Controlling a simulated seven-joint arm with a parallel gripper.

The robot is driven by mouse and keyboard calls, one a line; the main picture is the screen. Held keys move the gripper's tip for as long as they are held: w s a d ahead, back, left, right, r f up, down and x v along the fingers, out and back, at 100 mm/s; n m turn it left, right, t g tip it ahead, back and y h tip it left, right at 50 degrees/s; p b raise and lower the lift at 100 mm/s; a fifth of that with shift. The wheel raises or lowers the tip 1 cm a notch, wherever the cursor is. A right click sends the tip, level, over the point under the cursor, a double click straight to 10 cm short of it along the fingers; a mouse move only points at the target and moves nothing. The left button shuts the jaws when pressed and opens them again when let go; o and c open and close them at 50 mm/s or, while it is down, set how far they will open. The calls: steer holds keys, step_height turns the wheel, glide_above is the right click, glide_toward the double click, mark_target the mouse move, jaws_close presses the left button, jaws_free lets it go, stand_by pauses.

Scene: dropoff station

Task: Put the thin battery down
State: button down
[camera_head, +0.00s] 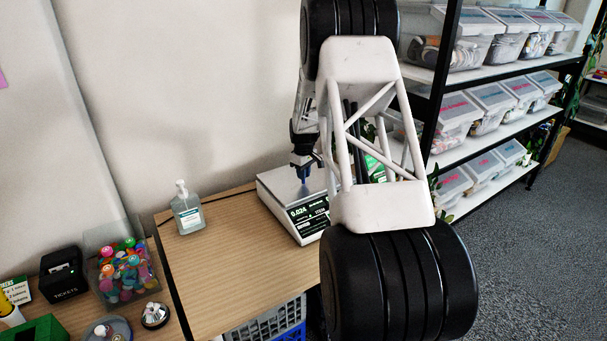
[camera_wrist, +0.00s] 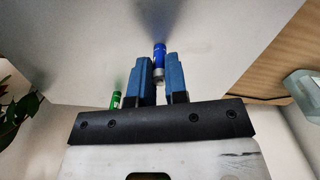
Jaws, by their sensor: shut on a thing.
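A thin blue battery (camera_wrist: 159,55) with a silvery end is held between the blue fingers of my gripper (camera_wrist: 160,84) in the wrist view. In the camera_head view my gripper (camera_head: 304,172) points down over the pale top plate of a weighing scale (camera_head: 278,186). Its display reads 0.024. Whether the battery touches the plate I cannot tell. A small green cylinder (camera_wrist: 115,100) shows just left of the fingers in the wrist view, perhaps another battery. My arm hides the right part of the scale.
A sanitizer bottle (camera_head: 187,210) stands left of the scale on the wooden table (camera_head: 230,270), whose front is clear. A box of colourful items (camera_head: 122,272), a black ticket box (camera_head: 63,273) and a bell (camera_head: 155,315) are at left. Shelves with bins (camera_head: 470,110) stand at right.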

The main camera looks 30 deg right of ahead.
steer(key=shift+f, duration=0.1)
steer(key=c, duration=1.1)
jaws_free()
steer(key=shift+c, duration=0.2)
step_height(320, 180, up, 12)
steer(key=shift+a+r, duration=0.1)
steer(key=shift+r, duration=0.1)
